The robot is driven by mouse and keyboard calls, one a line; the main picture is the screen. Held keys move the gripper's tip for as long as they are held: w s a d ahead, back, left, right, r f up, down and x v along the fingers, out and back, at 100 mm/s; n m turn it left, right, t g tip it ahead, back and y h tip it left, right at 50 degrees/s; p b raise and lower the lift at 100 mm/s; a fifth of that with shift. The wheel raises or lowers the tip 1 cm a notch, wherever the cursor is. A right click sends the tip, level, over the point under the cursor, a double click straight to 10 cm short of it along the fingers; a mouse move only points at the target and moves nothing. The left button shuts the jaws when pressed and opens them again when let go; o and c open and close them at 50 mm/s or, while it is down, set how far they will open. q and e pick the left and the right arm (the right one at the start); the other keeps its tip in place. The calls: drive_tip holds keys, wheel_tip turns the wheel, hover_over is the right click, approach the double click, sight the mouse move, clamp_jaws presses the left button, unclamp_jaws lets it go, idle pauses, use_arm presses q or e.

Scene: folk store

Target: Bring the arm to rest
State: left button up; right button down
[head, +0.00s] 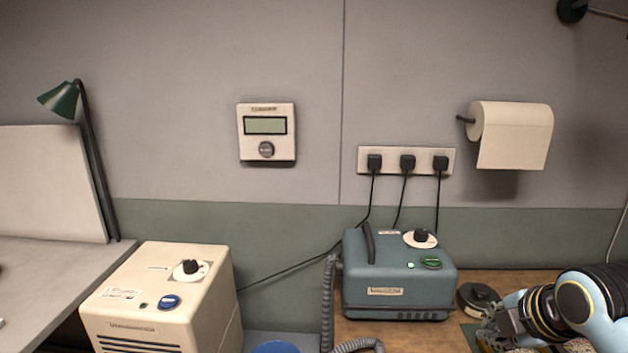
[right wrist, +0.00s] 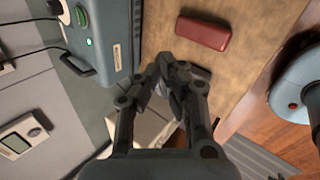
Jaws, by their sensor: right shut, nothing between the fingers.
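My right arm comes in at the lower right of the head view, bent low over the wooden worktop (head: 392,338). Its gripper (head: 488,335) is small and partly cut off by the bottom edge there. In the right wrist view my right gripper (right wrist: 174,66) has its fingertips together, with nothing held between them. The fingers are over or close to the worktop edge; the exact height is hard to tell. My left gripper is not in view.
A teal machine (head: 395,275) with a dial stands left of my right gripper. A dark round object (head: 479,297) lies beside the gripper. A red box (right wrist: 202,32) lies on the worktop beyond the fingertips. A cream machine (head: 165,300) stands at left. A paper roll (head: 512,135) hangs above.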

drive_tip(key=s+a+r+m+g+h, duration=0.1)
drive_tip(key=s+m+g, duration=0.1)
drive_tip(key=s+m, duration=0.9)
drive_tip(key=s+a+r+m+g, duration=0.1)
drive_tip(key=s+r+m+g, duration=0.1)
drive_tip(key=s+m, duration=0.95)
drive_tip(key=s+d+f+n+b, duration=0.15)
drive_tip(key=f+b, duration=0.25)
drive_tip(key=f, duration=0.9)
drive_tip(key=s+d+f+n+g+b, duration=0.1)
drive_tip(key=s+f+b, duration=0.25)
drive_tip(key=f, duration=1.05)
drive_tip(key=s+d+f+n+b, duration=0.1)
drive_tip(key=f+b, duration=0.3)
drive_tip(key=f, duration=0.9)
drive_tip(key=s+f+b, duration=0.4)
drive_tip(key=s+f, duration=0.5)
drive_tip(key=f, duration=0.2)
drive_tip(key=s+f+g+b, duration=0.1)
drive_tip(key=s+f+b, duration=0.3)
drive_tip(key=s+f, duration=0.5)
wheel_tip(320, 180, down, 3)
drive_tip(key=shift+d+r, duration=0.15)
drive_tip(key=shift+d, duration=0.1)
drive_tip(key=shift+s+g, duration=0.1)
drive_tip(key=shift+g, duration=0.2)
